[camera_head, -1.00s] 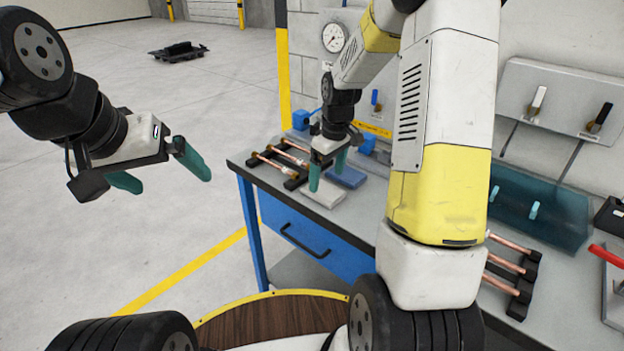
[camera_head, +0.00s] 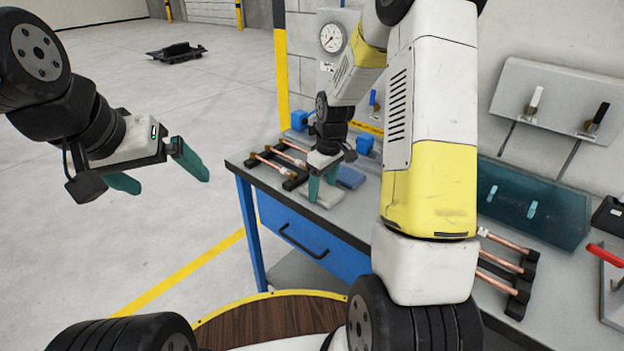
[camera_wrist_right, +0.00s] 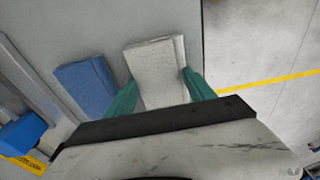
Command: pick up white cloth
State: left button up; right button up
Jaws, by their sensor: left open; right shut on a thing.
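The white cloth (camera_head: 323,196) is a folded pad lying flat on the grey workbench, near its left front edge. It also shows in the right wrist view (camera_wrist_right: 158,72), between the teal fingertips. My right gripper (camera_head: 321,190) reaches down over the cloth and is shut on it, with a finger on each side (camera_wrist_right: 160,90). The cloth appears to be still at bench level. My left gripper (camera_head: 155,175) is open and empty, out over the floor to the left, well away from the bench.
A folded blue cloth (camera_wrist_right: 87,87) lies beside the white one. Copper tubes on a black rack (camera_head: 280,160) stand behind it to the left, and another tube rack (camera_head: 508,270) stands at the right. A blue drawer (camera_head: 312,240) is below the bench top.

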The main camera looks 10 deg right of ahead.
aim_at(322, 192)
jog(key=shift+r, duration=0.6)
jog(key=shift+s+r, duration=0.3)
jog(key=shift+r, duration=0.35)
jog(key=shift+s+r, duration=0.3)
jog(key=shift+r, duration=0.3)
jog(key=s+r, duration=0.1)
jog(key=s, duration=1.4)
jog(key=shift+d+r, duration=0.15)
jog(key=shift+d, duration=0.1)
